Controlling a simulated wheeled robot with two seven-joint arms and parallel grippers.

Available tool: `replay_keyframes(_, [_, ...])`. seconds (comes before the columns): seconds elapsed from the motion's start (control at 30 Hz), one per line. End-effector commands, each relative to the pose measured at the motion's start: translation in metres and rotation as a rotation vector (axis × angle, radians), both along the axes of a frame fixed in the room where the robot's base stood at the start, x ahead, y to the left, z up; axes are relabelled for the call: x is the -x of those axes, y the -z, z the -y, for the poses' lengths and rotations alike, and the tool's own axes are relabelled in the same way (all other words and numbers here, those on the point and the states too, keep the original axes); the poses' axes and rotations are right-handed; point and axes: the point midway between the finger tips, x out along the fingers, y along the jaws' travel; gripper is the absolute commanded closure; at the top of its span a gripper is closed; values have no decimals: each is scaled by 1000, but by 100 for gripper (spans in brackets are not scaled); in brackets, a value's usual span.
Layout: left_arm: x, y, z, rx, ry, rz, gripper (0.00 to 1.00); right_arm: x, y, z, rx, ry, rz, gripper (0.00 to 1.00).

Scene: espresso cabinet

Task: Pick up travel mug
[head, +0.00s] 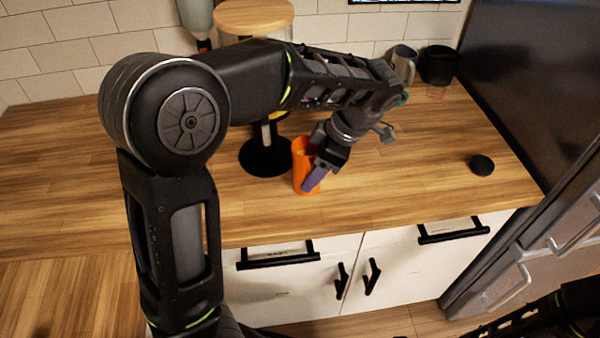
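The orange cup (299,179), which looks like the travel mug, stands upright on the wooden counter near its front edge. My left gripper (316,172) reaches down to its right side. One finger with a purple-grey pad lies in front of the cup's wall. The other finger is mostly hidden at the cup's rim, so I cannot tell whether the gripper is closed on it. A black round disc (482,165), possibly a lid, lies on the counter to the right. My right gripper is out of view; only part of that arm shows at the bottom right.
A wooden-topped stand (254,14) with a black base (265,159) is behind the cup. A grey mug (403,62) and a black container (438,64) stand at the back right. A dark panel borders the right. Drawers with black handles (278,256) are below. The counter (420,170) between cup and disc is clear.

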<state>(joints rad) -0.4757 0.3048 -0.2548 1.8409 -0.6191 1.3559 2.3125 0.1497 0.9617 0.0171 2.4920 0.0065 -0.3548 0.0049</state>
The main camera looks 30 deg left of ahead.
Motion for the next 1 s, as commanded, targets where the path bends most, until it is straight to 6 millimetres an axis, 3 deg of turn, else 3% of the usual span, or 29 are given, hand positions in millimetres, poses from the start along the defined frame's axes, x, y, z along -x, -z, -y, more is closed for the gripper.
replay_keyframes(0.5, [-11,-26,44,-1,1,-1,100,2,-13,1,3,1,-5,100])
replay_keyframes(1.0, [-15,-31,57,0,0,0,100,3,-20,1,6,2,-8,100])
